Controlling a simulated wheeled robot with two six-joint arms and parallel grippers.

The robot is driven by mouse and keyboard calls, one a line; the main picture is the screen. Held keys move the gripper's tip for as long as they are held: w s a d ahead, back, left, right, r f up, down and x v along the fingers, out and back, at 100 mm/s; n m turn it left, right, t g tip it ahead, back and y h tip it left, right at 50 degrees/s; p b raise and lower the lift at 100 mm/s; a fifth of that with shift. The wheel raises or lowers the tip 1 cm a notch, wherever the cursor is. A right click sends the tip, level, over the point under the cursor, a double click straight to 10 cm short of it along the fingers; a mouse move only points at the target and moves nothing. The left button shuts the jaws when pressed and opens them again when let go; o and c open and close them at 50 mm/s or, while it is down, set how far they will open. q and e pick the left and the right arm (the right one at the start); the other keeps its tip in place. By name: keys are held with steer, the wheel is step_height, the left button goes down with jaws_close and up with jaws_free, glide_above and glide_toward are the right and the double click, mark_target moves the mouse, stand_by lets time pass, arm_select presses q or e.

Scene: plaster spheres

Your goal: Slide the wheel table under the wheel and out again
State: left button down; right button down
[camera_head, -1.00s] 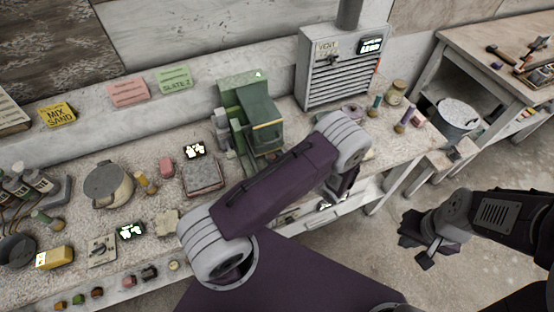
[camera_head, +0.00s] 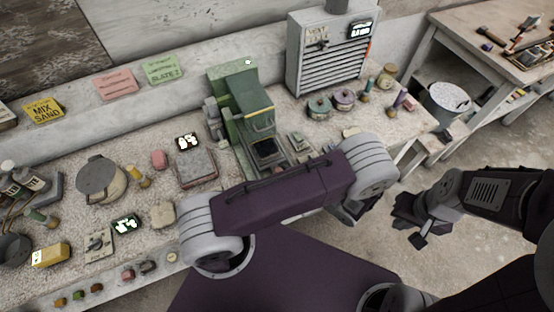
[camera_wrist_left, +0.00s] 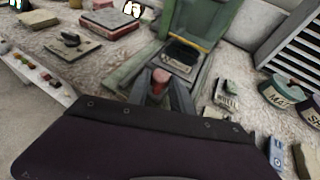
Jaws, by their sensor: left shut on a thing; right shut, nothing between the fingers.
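The green wheel machine (camera_head: 240,105) stands on the bench below the wall. Its wheel table (camera_head: 267,150), a dark plate between green rails, shows in front of the hood; it also shows in the left wrist view (camera_wrist_left: 181,56). I cannot make out the wheel under the hood. In the left wrist view my left gripper (camera_wrist_left: 160,84) is shut on a reddish knob (camera_wrist_left: 160,77) at the table's near end. In the head view my own arm hides that gripper and the knob. My right gripper (camera_head: 412,224) is shut and empty over the floor to the right.
A flat grey box with a red base (camera_head: 196,168) sits left of the machine. A louvred vent unit (camera_head: 330,55) stands behind at right. Round labelled tins (camera_head: 319,106) and small blocks lie right of the machine. A lidded pot (camera_head: 101,180) is farther left.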

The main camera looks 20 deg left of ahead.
arm_select(q)
steer(key=s+d, duration=0.3)
steer(key=shift+s+d, duration=0.1)
steer(key=shift+d, duration=0.25)
steer(key=shift+f, duration=0.1)
steer(key=c, duration=1.4)
jaws_free()
steer(key=shift+c, duration=0.2)
steer(key=shift+s+d, duration=0.2)
steer(key=shift+r, duration=0.2)
